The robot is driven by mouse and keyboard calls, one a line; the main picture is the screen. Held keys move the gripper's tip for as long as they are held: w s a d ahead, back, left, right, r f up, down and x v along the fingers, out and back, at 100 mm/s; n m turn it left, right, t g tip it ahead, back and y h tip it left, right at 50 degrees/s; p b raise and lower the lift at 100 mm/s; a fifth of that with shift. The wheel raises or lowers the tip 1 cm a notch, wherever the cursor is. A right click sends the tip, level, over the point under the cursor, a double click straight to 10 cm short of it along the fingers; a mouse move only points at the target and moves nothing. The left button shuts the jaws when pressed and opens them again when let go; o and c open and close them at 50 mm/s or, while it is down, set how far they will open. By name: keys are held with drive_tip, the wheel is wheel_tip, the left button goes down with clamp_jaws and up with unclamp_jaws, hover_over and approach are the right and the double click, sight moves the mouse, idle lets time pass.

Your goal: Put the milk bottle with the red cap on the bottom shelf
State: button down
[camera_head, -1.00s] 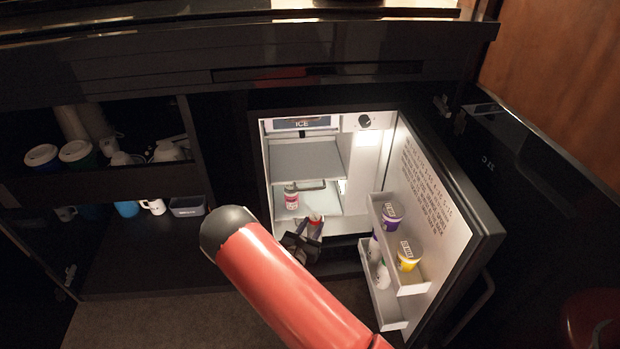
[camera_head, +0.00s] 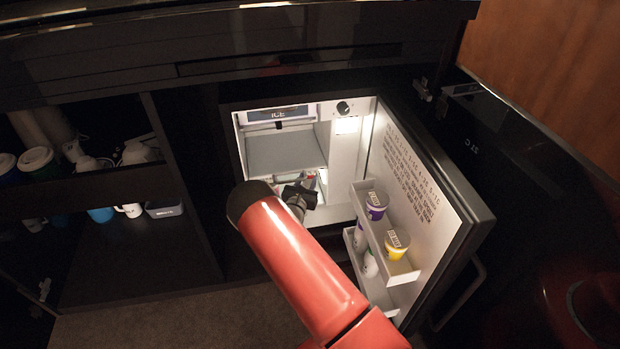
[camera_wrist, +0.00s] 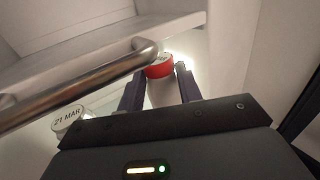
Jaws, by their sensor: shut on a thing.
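The milk bottle with the red cap (camera_wrist: 159,70) stands between the two fingers of my gripper (camera_wrist: 160,78) in the wrist view. The fingers are shut on its white body, just below the cap. In the head view my gripper (camera_head: 300,194) reaches into the lower part of the open minibar (camera_head: 240,165), and my red arm hides much of the opening. The bottle is mostly hidden there. The bottom shelf is largely hidden behind my arm and gripper. I cannot tell if the bottle touches it.
A metal rail (camera_wrist: 80,85) crosses the wrist view close to the bottle's left, under a shelf (camera_wrist: 95,50). A container with a lid marked 21 MAR (camera_wrist: 70,118) stands at left. The open door's rack (camera_head: 400,272) holds a purple tub (camera_head: 376,206) and a yellow tub (camera_head: 397,243).

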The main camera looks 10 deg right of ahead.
sight(308, 183)
drive_tip(key=x, duration=0.3)
drive_tip(key=shift+w+d+f, duration=0.2)
drive_tip(key=shift+w+f, duration=0.1)
drive_tip(key=shift+f, duration=0.4)
drive_tip(key=shift+f, duration=0.1)
drive_tip(key=c, duration=0.9)
unclamp_jaws()
drive_tip(key=shift+f+b, duration=0.1)
drive_tip(key=shift+b, duration=0.2)
drive_tip(key=shift+c, duration=0.2)
drive_tip(key=p+v, duration=0.1)
drive_tip(key=v, duration=1.1)
drive_tip(key=shift+s, duration=0.1)
